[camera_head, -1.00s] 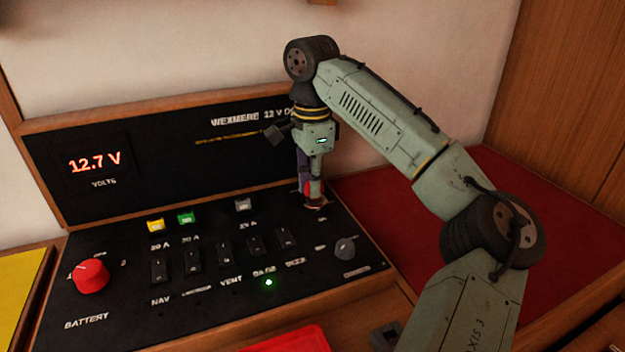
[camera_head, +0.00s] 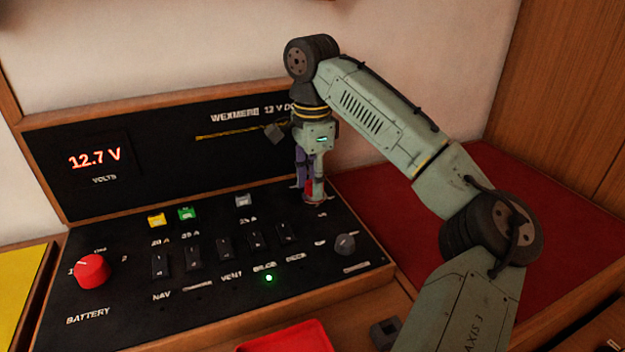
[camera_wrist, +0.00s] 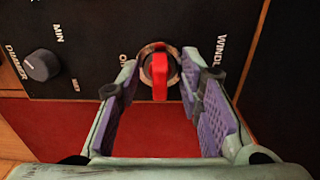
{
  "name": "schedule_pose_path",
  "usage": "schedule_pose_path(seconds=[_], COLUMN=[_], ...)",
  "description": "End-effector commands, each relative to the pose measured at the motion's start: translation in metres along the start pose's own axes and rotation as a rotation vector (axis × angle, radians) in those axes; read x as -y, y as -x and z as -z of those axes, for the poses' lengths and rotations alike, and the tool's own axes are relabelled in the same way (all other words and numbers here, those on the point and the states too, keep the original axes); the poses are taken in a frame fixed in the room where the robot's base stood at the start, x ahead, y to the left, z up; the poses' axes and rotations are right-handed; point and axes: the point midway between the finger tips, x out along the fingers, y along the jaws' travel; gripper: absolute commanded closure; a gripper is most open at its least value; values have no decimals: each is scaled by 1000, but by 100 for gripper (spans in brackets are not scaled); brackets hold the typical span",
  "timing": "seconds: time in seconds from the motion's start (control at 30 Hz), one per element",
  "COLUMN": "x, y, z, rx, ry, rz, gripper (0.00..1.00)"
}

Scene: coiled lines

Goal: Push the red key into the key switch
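The red key (camera_wrist: 159,76) sits upright in the round metal-rimmed key switch (camera_wrist: 146,53) on the black panel, seen in the wrist view between the labels. How deep it sits is hard to tell. My gripper (camera_wrist: 159,86) is open, with its purple-padded fingers on either side of the key and visible gaps between pads and key. In the head view my gripper (camera_head: 311,192) points down at the panel's right back area. The red key (camera_head: 309,187) shows as a small patch between the fingers, and the switch is mostly hidden there.
A grey dimmer knob (camera_head: 345,244) is in front of the switch. A row of black rocker switches (camera_head: 224,247), coloured fuses (camera_head: 187,214) and a red battery knob (camera_head: 91,271) lie to the left. The upright panel (camera_head: 170,150) stands behind. A red surface (camera_head: 400,225) lies right.

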Motion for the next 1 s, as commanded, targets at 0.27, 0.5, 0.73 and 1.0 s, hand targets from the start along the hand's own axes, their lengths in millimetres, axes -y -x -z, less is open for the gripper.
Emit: schedule_pose_path(seconds=[0.27,0.5,0.73,1.0], x=[0,0,0,0], y=[7,52,96,119], z=[0,1,0,0], rx=[-2,-6,-3,-1], ry=[-1,-4,-3,-1], rz=[1,2,2,0], gripper=[66,66,66,66])
